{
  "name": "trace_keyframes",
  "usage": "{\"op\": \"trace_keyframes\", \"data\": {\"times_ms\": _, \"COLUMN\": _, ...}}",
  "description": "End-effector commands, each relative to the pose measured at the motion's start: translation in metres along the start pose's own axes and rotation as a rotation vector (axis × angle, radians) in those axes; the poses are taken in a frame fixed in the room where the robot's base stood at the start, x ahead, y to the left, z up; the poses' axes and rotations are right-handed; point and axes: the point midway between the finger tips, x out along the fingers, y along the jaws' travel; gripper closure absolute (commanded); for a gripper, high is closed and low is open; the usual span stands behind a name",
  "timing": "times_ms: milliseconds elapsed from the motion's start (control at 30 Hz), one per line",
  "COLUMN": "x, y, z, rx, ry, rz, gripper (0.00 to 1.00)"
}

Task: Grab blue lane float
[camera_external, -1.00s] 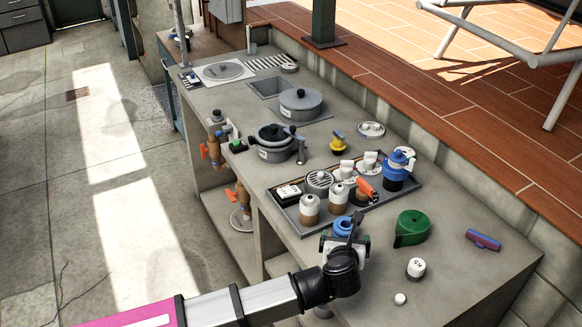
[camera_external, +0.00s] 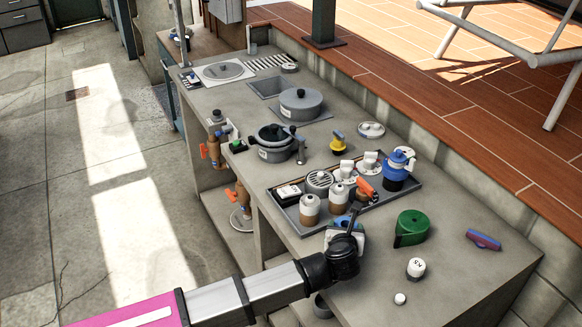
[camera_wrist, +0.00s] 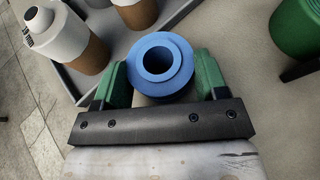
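The blue lane float (camera_wrist: 161,62) is a round blue piece with a stepped ring and a hole in its middle. In the wrist view it sits between the two green fingers of my gripper (camera_wrist: 161,80). The fingers stand one on each side, close to its edges; I cannot tell whether they touch it. In the external view my gripper (camera_external: 345,235) is low over the counter, in front of the tray, and only a bit of the blue float (camera_external: 342,220) shows behind it. The float's lower part is hidden.
A grey tray (camera_external: 398,207) with white-and-brown bottles and a blue-topped container (camera_external: 398,170) lies just beyond. A green roll (camera_external: 412,227) is to the right.

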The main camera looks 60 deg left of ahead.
Motion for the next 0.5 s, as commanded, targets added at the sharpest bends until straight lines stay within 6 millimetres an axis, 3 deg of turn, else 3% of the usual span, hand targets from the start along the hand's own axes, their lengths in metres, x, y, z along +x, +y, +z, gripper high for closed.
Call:
{"op": "trace_keyframes", "data": {"times_ms": 367, "x": -0.001, "y": 0.000, "z": 0.001, "rx": -0.001, "ry": 0.000, "rz": -0.001, "gripper": 0.57}}
{"op": "trace_keyframes", "data": {"times_ms": 500, "x": -0.004, "y": -0.001, "z": 0.011, "rx": -0.002, "ry": 0.000, "rz": -0.001, "gripper": 0.57}}
